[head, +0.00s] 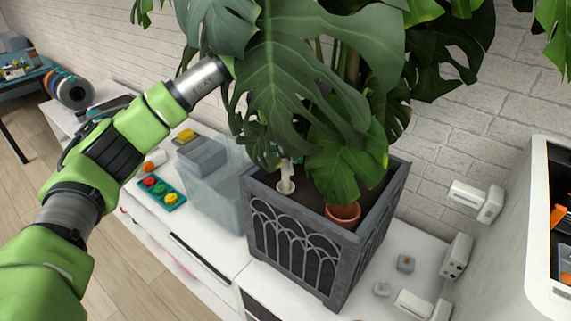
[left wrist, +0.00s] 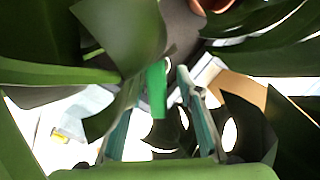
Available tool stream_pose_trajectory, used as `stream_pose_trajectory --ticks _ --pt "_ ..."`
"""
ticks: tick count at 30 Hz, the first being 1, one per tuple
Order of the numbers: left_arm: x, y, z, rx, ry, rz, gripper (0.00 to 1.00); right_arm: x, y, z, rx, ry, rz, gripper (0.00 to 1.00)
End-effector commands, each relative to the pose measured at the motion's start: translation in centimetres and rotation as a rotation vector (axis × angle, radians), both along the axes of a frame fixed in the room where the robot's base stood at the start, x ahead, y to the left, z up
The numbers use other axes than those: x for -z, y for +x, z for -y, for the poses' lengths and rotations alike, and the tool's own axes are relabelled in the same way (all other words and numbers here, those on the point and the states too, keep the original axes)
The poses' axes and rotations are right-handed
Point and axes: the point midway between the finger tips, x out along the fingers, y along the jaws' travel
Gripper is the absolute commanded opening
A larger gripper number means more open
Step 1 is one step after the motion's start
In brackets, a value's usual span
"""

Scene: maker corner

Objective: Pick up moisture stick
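A small white upright piece with a round base (head: 285,178) stands in the dark planter (head: 300,238) under the monstera leaves; it may be the moisture stick, but I cannot be sure. My left arm reaches in from the left, and its gripper is mostly hidden behind the leaves in the head view. In the left wrist view my left gripper (left wrist: 158,80) has its two fingers apart among the leaves. A bright green strip (left wrist: 157,92) shows between the fingers; I cannot tell what it is or whether they touch it. My right gripper is out of view.
Large monstera leaves (head: 310,60) crowd the arm. A terracotta pot (head: 343,216) sits in the planter. A translucent bin (head: 218,190) and a teal tray (head: 162,193) stand left of it. Small white devices (head: 458,254) lie right, beside a white machine (head: 515,250).

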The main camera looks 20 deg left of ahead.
Motion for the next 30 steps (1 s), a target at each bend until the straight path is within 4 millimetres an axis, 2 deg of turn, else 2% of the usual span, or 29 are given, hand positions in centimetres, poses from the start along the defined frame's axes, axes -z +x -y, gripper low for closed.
stream_pose_trajectory --ticks 7,12,19,20,23,24,30 --pt "2.8 0.5 0.2 0.001 0.002 -0.006 0.33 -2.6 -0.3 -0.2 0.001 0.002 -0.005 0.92" --pt "4.9 0.6 0.5 0.0 0.001 -0.003 0.33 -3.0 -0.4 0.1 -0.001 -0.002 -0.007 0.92" --pt "5.2 0.7 0.5 0.001 0.001 0.0 0.33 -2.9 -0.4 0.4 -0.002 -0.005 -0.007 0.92" --pt "5.2 0.7 0.5 0.001 0.001 0.0 0.3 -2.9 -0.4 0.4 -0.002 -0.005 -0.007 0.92" --pt "5.2 0.7 0.5 0.001 0.001 0.0 0.04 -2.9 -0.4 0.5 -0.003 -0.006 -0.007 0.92" --pt "5.1 0.7 0.5 0.001 0.001 0.0 0.0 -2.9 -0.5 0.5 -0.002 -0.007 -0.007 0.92" --pt "5.1 0.7 0.5 0.0 0.001 0.0 0.0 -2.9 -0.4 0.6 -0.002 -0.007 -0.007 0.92"
